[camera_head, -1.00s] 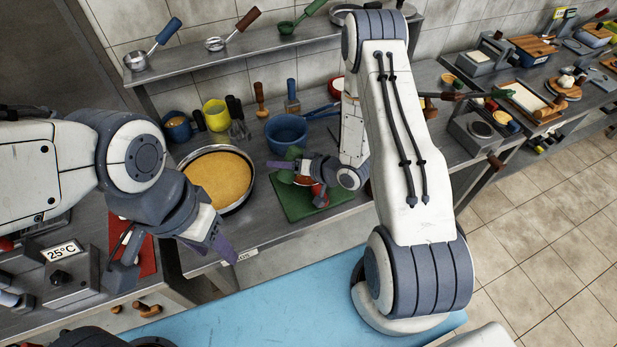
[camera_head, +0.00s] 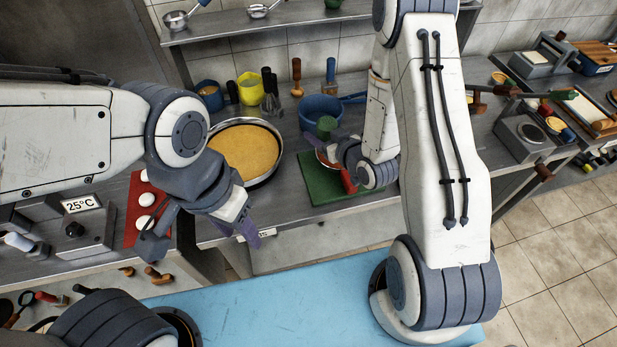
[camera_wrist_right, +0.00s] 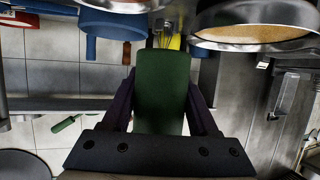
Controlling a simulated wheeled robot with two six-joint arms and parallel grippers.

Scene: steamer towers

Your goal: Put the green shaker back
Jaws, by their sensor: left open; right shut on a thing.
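The green shaker (camera_head: 326,127) is held upright by my right gripper (camera_head: 328,146) above the green board, in front of the blue bowl in the head view. In the right wrist view the shaker (camera_wrist_right: 162,92) sits between the two dark fingers. Its lower part is hidden by the gripper in the head view. My left gripper (camera_head: 204,238) is open and empty, hanging in front of the counter edge near the red tray.
A green board (camera_head: 318,190), a red-handled tool (camera_head: 348,181), a blue bowl (camera_head: 313,110) and a pan of yellow food (camera_head: 246,147) are on the counter. A red tray (camera_head: 134,190) with white rounds lies at left. A shelf (camera_head: 235,25) runs above.

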